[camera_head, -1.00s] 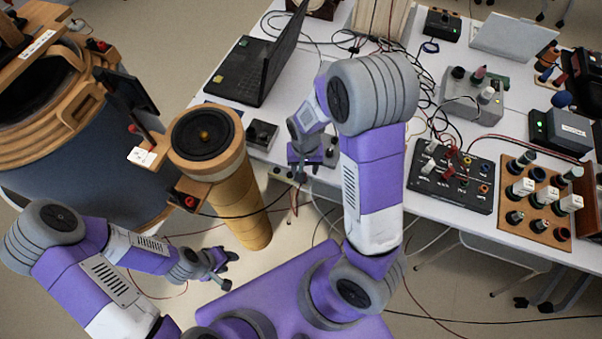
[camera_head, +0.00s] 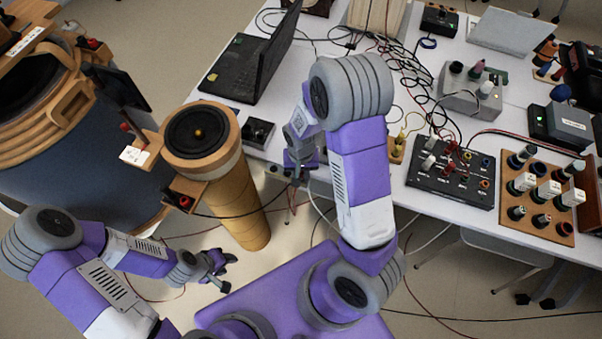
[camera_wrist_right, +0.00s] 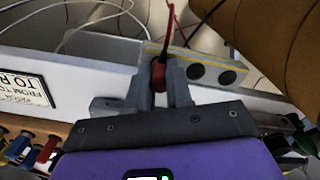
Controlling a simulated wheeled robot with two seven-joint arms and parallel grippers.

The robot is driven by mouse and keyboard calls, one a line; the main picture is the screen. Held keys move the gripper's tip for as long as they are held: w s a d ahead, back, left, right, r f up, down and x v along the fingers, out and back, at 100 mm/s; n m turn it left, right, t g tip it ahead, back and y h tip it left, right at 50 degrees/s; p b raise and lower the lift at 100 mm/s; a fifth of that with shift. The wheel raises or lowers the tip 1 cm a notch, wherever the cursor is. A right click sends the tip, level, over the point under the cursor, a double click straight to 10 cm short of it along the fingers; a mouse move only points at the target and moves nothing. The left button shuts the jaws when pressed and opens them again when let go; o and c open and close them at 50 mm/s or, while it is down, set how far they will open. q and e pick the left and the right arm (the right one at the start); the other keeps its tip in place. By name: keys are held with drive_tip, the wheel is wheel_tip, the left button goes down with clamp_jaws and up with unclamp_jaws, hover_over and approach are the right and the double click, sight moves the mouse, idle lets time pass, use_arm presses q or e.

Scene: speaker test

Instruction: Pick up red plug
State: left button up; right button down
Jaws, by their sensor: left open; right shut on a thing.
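The red plug (camera_wrist_right: 158,76) is between the fingertips of my right gripper (camera_wrist_right: 160,82) in the right wrist view, with its red cable running upward. The jaws are shut on it. In the head view my right gripper (camera_head: 299,178) hangs near the table's front edge, beside the tan speaker column, and the plug is too small to make out there. My left gripper (camera_head: 222,268) is open and empty, low at the left, away from the table.
The tan column (camera_head: 240,195) with a black speaker stands just left of my right gripper. A small black box (camera_head: 257,133) and a laptop (camera_head: 235,75) are on the white table (camera_head: 330,50). A black socket panel (camera_head: 450,182) lies at the right. Loose cables cross the table.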

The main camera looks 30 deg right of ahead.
wheel_tip(320, 180, up, 10)
drive_tip(key=p, duration=0.3)
drive_tip(key=shift+p, duration=0.3)
drive_tip(key=shift+r, duration=0.1)
wheel_tip(320, 180, up, 9)
drive_tip(key=p, duration=0.9)
drive_tip(key=shift+r, duration=0.2)
drive_tip(key=shift+a, duration=0.1)
